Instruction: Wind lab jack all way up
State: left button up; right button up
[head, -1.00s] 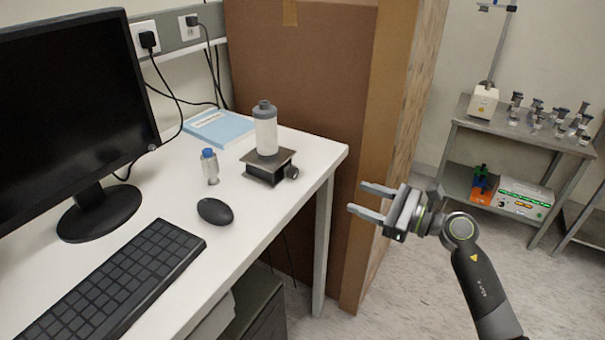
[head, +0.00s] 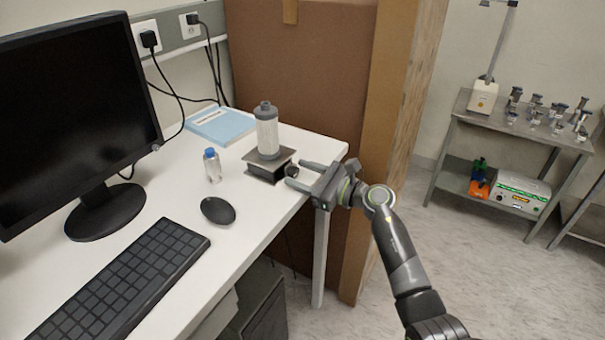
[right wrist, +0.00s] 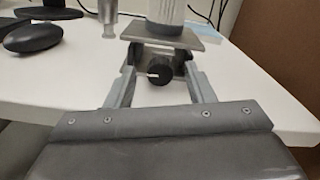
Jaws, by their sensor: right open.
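The lab jack (head: 268,163) stands low on the white desk near its right corner, with a grey-capped white bottle (head: 267,132) upright on its top plate. Its dark round knob (head: 291,171) faces the desk's right edge. My right gripper (head: 297,174) is open, with its fingertips at the knob. In the right wrist view the knob (right wrist: 160,73) lies between and just beyond the two open fingers (right wrist: 160,90); I cannot tell whether they touch it. My left gripper is not in view.
A small blue-capped bottle (head: 212,165) and a black mouse (head: 217,210) are left of the jack. A keyboard (head: 122,285), monitor (head: 75,110) and blue book (head: 220,126) are also on the desk. A tall brown cardboard box (head: 310,80) stands behind the desk.

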jog(key=shift+c, duration=0.3)
jog(key=c, duration=0.9)
jog(key=m+p, duration=0.1)
jog(key=m, duration=0.2)
jog(key=shift+r+m+p, duration=0.15)
jog(key=shift+m+p, duration=0.15)
jog(key=shift+p, duration=0.1)
jog(key=shift+c, duration=0.2)
jog(key=shift+m+p, duration=0.4)
jog(key=shift+m, duration=0.7)
jog(key=o, duration=1)
jog(key=shift+d, duration=0.15)
